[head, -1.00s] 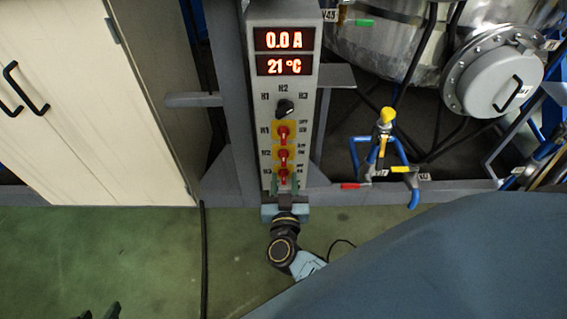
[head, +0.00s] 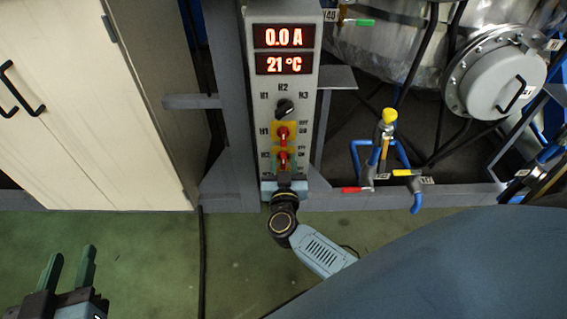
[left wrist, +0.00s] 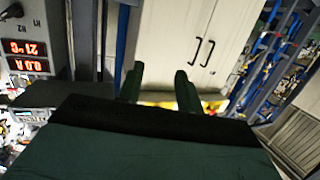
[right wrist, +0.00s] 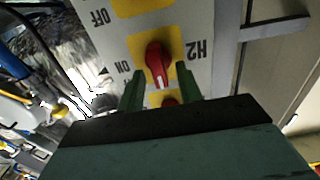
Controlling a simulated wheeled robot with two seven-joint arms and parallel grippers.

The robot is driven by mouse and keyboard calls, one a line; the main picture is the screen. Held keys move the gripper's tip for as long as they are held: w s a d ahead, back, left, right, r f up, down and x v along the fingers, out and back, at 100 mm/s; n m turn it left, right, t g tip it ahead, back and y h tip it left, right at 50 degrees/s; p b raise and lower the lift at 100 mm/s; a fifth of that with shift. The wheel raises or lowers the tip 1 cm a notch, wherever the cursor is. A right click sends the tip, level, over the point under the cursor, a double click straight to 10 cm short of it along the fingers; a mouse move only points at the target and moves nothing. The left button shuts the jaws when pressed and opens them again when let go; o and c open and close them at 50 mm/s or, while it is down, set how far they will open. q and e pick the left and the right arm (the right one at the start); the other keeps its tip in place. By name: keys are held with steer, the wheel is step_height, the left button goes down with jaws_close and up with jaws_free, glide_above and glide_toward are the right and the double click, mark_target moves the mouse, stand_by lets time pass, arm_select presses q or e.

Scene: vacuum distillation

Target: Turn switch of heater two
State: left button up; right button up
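The control panel (head: 232,100) carries red rotary switches labelled H1 (head: 282,132) and H2 (head: 283,158). The H2 switch is a red knob on a yellow plate, seen close in the right wrist view (right wrist: 157,62). My right gripper (head: 284,172) is at the panel's lower end and covers the third switch in the head view. In the right wrist view its fingers (right wrist: 160,88) are apart, with the H2 knob just beyond and between the tips; contact cannot be told. Another red knob (right wrist: 170,102) is partly hidden there. My left gripper (head: 68,266) is open and empty at the lower left.
The panel display (head: 284,50) reads 0.0 A and 21 °C. A black selector knob (head: 285,107) sits above the red switches. A pale cabinet (head: 90,110) stands left; a yellow-knobbed valve (head: 389,116) and blue pipes are right. Green floor lies in front.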

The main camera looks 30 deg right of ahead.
jaws_close()
